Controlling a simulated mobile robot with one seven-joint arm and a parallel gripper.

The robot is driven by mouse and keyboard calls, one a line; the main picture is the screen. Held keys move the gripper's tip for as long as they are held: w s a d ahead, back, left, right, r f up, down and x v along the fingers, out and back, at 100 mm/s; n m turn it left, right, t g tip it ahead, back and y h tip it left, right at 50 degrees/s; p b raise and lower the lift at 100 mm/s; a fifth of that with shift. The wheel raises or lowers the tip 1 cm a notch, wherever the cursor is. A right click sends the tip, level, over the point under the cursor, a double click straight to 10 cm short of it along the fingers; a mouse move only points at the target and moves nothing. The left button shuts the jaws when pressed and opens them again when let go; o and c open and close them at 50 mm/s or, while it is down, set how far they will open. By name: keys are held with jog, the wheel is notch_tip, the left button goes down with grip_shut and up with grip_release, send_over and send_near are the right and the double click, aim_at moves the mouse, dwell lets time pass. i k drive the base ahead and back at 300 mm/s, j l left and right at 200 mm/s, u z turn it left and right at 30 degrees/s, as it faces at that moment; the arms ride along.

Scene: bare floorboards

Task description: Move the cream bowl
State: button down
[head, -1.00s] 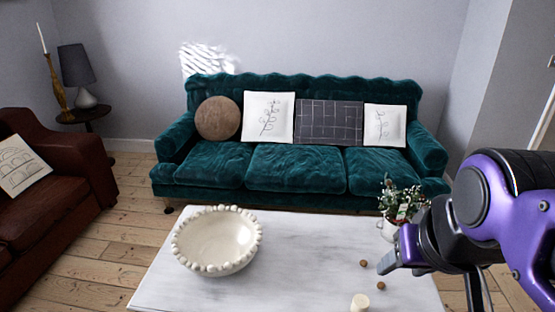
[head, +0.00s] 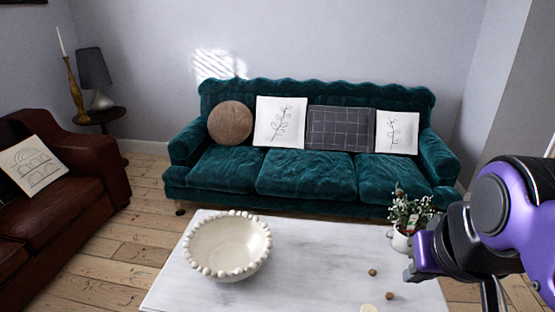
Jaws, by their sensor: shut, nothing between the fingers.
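The cream bowl (head: 228,249) has a beaded rim and stands upright on the left part of the white marble-look table (head: 310,268). My gripper (head: 410,256) is at the right side of the table, well to the right of the bowl and apart from it. It is shut and holds nothing. The bowl's inside looks empty.
A potted plant (head: 408,215) stands at the table's right, close beside my gripper. Two small brown balls (head: 373,272) and a cream piece (head: 368,308) lie near the front right. A green sofa (head: 305,172) is behind the table. The table's middle is clear.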

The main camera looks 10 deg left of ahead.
aim_at(227, 248)
jog(key=j+z, duration=0.15)
jog(key=j, duration=0.35)
jog(key=j+z, duration=0.2)
jog(key=j, duration=0.25)
jog(key=k+j+z, duration=0.15)
jog(key=j, duration=0.35)
jog(key=j+z, duration=0.15)
jog(key=j, duration=0.35)
jog(key=k+j+z, duration=0.2)
jog(key=j, duration=0.25)
jog(key=j+z, duration=0.15)
jog(key=j, duration=0.3)
jog(key=k+j+z, duration=0.15)
jog(key=j, duration=0.25)
jog(key=k+j+z, duration=0.15)
jog(key=j, duration=0.25)
jog(key=k+j+z, duration=0.15)
jog(key=j, duration=0.25)
jog(key=k+j+z, duration=0.2)
jog(key=j, duration=0.2)
jog(key=j+z, duration=0.15)
jog(key=j, duration=0.25)
jog(key=k+j+z, duration=0.15)
jog(key=j, duration=0.2)
jog(key=j+z, duration=0.35)
jog(key=j, duration=0.5)
